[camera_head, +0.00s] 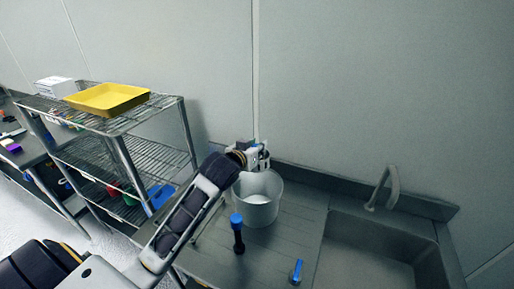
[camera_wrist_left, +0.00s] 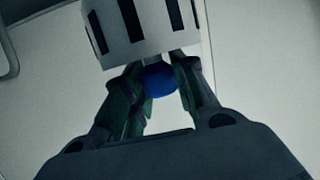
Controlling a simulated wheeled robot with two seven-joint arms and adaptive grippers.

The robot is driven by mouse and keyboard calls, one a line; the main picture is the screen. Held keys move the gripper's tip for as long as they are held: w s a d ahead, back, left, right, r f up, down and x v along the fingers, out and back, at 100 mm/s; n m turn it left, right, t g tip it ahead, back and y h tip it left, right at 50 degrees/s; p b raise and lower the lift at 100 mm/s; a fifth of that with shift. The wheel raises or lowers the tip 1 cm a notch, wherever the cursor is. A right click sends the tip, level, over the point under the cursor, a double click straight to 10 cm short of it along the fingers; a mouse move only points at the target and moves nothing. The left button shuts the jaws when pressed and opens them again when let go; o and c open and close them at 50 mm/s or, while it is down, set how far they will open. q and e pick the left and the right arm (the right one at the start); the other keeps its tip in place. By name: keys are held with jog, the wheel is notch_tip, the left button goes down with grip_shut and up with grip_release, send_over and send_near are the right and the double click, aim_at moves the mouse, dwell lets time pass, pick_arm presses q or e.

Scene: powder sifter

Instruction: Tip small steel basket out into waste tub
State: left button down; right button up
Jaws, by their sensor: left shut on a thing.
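My left gripper (camera_head: 250,155) is above the back rim of a white tub (camera_head: 258,212) on the steel counter. In the left wrist view, the left gripper (camera_wrist_left: 158,85) is shut on a round blue knob (camera_wrist_left: 160,80). A pale metal basket with dark slots (camera_wrist_left: 135,38) is at the knob, beyond the fingertips. Its top is cut off by the frame edge, so its contents do not show. In the head view the basket is small and hard to make out at the gripper. The tub is open and pale inside. My right gripper is not in view.
A blue-topped dark tool (camera_head: 238,232) stands in front of the tub, and a blue-handled item (camera_head: 297,270) is near the sink. The sink (camera_head: 375,255) with its tap (camera_head: 383,188) is at right. A wire rack (camera_head: 150,108) with a yellow tray (camera_head: 106,98) stands at left.

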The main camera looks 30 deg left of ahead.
pick_arm(q)
jog(key=shift+w+a+f+n+g+h, duration=0.1)
jog(key=shift+a+f+n+g+h, duration=0.2)
jog(key=shift+f+n, duration=0.35)
jog(key=shift+w+a+f+n+g+h, duration=0.1)
jog(key=shift+a+f+n+h, duration=0.3)
jog(key=shift+f+n, duration=0.2)
jog(key=shift+a+f+n+h, duration=0.2)
jog(key=shift+f+n+h, duration=0.1)
jog(key=shift+f+n, duration=0.1)
jog(key=shift+w+a+f+n+g+h+b, duration=0.1)
jog(key=shift+a+f+n+g+h+b, duration=0.2)
jog(key=shift+f+n+b, duration=0.4)
jog(key=shift+w+a+f+n+h+p, duration=0.1)
jog(key=shift+a+f+n+h+p, duration=0.15)
jog(key=shift+f+n+h, duration=0.85)
jog(key=shift+w+a+f+n+h+p, duration=0.1)
jog(key=shift+a+f+n+h+p, duration=0.3)
jog(key=shift+n+h, duration=1.35)
jog(key=shift+w+a+f+n+h+p, duration=0.15)
jog(key=shift+f+n+h, duration=0.8)
jog(key=shift+n, duration=0.85)
jog(key=shift+s, duration=0.1)
